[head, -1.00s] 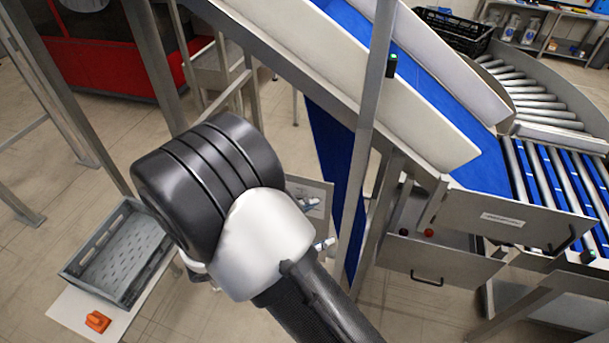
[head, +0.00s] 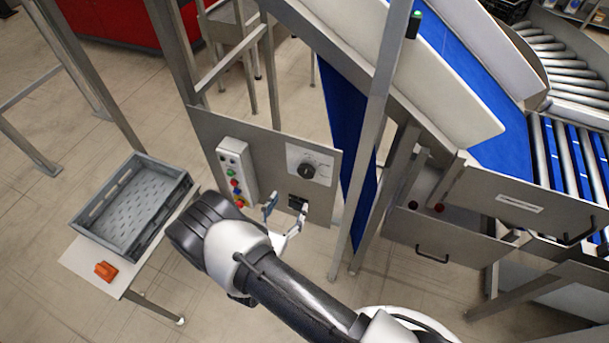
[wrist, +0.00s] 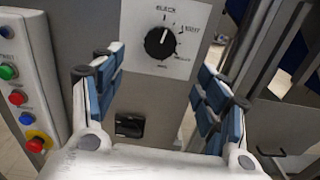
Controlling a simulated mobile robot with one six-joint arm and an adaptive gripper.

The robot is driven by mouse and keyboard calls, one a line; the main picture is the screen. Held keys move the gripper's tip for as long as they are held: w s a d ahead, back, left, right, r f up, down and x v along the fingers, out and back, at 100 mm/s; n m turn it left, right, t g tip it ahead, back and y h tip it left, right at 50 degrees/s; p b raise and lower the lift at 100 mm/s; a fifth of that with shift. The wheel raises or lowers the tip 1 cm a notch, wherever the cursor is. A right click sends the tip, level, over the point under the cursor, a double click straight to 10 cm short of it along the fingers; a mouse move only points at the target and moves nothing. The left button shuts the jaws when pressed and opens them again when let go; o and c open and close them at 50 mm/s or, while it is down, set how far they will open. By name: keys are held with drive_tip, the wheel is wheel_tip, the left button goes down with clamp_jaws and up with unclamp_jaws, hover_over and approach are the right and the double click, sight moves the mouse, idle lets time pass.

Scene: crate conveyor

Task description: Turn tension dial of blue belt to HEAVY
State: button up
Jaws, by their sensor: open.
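The tension dial (head: 308,170) is a round black knob on a white scale plate on a grey panel beside the blue belt (head: 347,130). In the wrist view the dial (wrist: 160,43) is ahead of my gripper, above the middle of the gap, and its pointer mark points up and slightly right. The plate's lettering is too blurred to read surely. My gripper (head: 285,207) is open and empty, below and in front of the dial, not touching it. In the wrist view its blue-padded fingers (wrist: 163,85) stand wide apart on either side.
A black switch (wrist: 130,124) sits below the dial. A control box (head: 236,170) with several coloured buttons is left of it. A grey crate (head: 130,205) and an orange object (head: 106,271) rest on a white table. A metal post (head: 372,150) stands right of the panel.

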sight(305, 173)
drive_tip(key=x, duration=1.2)
drive_tip(key=c, duration=1.1)
